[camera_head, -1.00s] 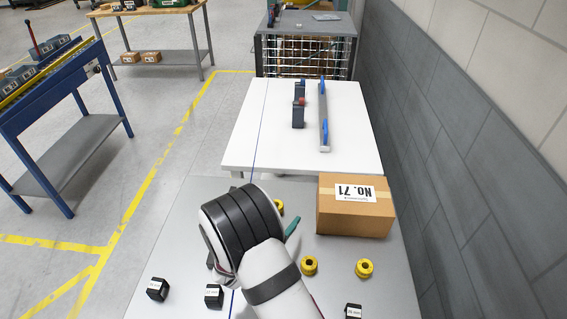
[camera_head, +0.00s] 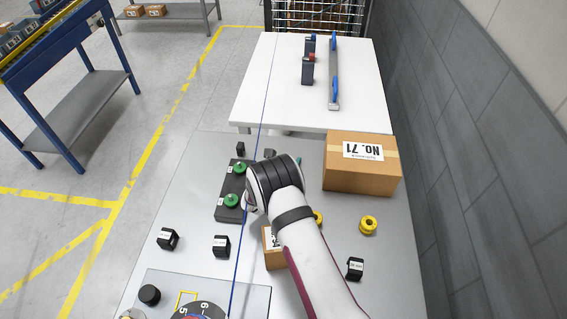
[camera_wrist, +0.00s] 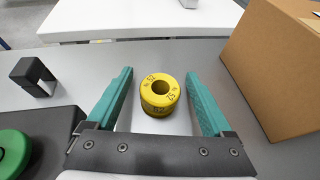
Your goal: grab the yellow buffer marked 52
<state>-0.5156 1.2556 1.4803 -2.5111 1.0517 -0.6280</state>
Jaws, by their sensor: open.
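In the wrist view a yellow buffer (camera_wrist: 160,98), a ring with a dark centre hole, stands on the grey table. Black markings on it look like 52. My gripper (camera_wrist: 160,76) is open, with one teal finger to the left of this buffer and one to the right. Gaps show on both sides. In the head view my wrist hides this buffer and most of my gripper. Two other yellow buffers show there, one (camera_head: 369,224) in the open and one (camera_head: 318,217) partly behind my arm.
A cardboard box marked No. 71 (camera_head: 361,174) stands close on the right. A black plate (camera_head: 231,213) with green knobs lies to the left, with a black bracket (camera_wrist: 34,76) beyond it. A smaller box (camera_head: 272,254) sits beside my arm.

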